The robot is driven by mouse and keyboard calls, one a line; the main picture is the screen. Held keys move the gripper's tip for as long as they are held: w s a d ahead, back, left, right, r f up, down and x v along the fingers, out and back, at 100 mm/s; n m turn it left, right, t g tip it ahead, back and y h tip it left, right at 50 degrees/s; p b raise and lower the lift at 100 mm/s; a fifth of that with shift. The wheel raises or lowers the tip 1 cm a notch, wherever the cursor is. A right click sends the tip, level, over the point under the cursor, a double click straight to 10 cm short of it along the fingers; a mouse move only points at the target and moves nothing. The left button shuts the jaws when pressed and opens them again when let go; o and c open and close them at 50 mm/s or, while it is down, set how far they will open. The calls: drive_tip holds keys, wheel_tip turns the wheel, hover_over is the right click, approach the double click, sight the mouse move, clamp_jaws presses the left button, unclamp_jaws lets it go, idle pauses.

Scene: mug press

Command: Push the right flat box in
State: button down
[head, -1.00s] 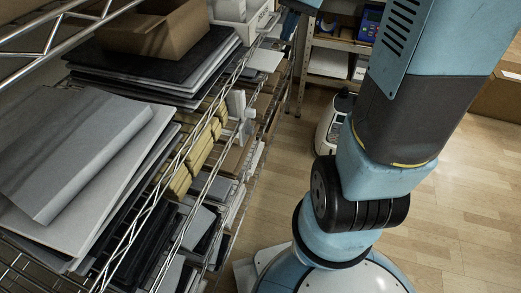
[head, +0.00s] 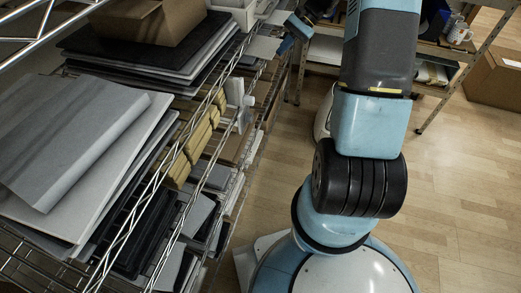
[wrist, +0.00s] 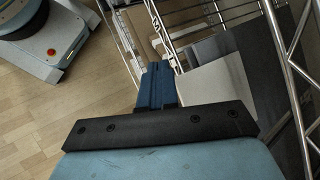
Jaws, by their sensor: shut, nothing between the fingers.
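A pale flat box (head: 263,48) juts out past the front edge of the wire shelf in the head view. A second pale flat piece (head: 280,17) juts out farther back. I cannot tell for certain which one is the right flat box. My gripper (head: 297,27) is just right of these pieces, partly cut off by the arm; I cannot tell if it touches either. In the wrist view my gripper (wrist: 156,72) is shut and empty, its blue fingers together. A pale flat surface (wrist: 215,82) lies to their right there.
The wire shelf (head: 147,207) fills the left side, with stacked grey boards (head: 75,140), an open cardboard box (head: 145,22) and yellow blocks (head: 190,150). Another shelf unit stands at the back, with a cardboard box (head: 495,80) at right. The wooden floor (head: 450,190) is clear.

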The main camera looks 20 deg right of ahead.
drive_tip(key=w+d+f+m+y, duration=0.2)
drive_tip(key=f, duration=0.5)
drive_tip(key=w+d+f+m+y, duration=0.1)
drive_tip(key=w+d+f, duration=0.1)
drive_tip(key=f, duration=0.6)
drive_tip(key=m+t+y, duration=0.3)
drive_tip(key=m+t, duration=0.8)
drive_tip(key=m, duration=0.2)
approach(257, 147)
drive_tip(key=shift+m+t, duration=0.3)
drive_tip(key=shift+t, duration=0.1)
drive_tip(key=x, duration=0.4)
drive_tip(key=f+x, duration=0.1)
drive_tip(key=x, duration=0.2)
drive_tip(key=shift+s, duration=0.1)
drive_tip(key=x, duration=0.5)
drive_tip(key=shift+w+a, duration=0.2)
drive_tip(key=shift+a, duration=0.1)
